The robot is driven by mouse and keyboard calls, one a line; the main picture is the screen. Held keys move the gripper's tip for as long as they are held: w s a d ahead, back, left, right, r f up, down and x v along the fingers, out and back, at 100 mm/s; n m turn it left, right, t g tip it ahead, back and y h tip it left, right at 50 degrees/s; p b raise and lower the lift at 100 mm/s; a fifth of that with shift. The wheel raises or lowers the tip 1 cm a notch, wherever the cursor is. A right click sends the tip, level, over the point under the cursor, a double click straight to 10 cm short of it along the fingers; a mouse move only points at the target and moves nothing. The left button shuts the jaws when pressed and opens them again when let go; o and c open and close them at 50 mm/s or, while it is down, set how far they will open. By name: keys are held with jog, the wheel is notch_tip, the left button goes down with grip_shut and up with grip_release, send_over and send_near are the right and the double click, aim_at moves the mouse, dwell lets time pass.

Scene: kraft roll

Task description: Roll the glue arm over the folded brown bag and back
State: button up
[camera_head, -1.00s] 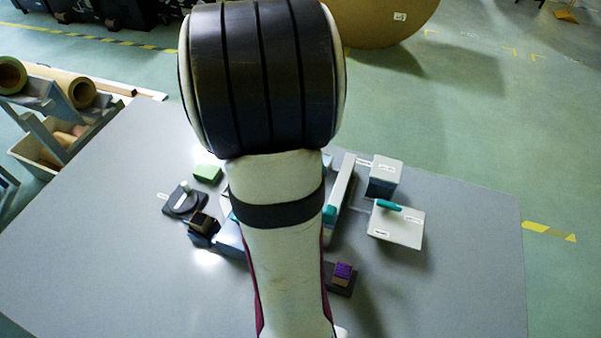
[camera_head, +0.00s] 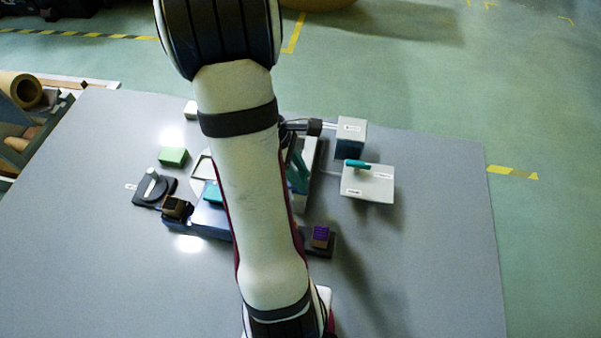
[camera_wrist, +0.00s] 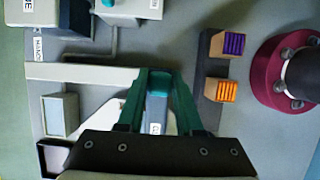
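The glue arm is most likely the long pale bar (camera_wrist: 85,73) across the wrist view; part of it shows right of my arm in the head view (camera_head: 311,160). A teal-topped handle (camera_wrist: 159,83) lies between my gripper's (camera_wrist: 160,75) teal fingers. One finger is on each side, very close; I cannot tell whether they press on it. The fingers also show in the head view (camera_head: 298,168), low over the pale bar. I cannot make out the folded brown bag in either view; my arm covers the middle of the work area.
A grey box (camera_head: 351,138) and a teal-handled pale block (camera_head: 367,184) stand to the right. A dark tray (camera_wrist: 211,118) holds blocks with purple (camera_wrist: 234,43) and orange tops. A green block (camera_head: 173,156) and a dark round device (camera_head: 153,188) lie left. The front table is bare.

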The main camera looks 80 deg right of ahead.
grip_shut()
dwell(1.0)
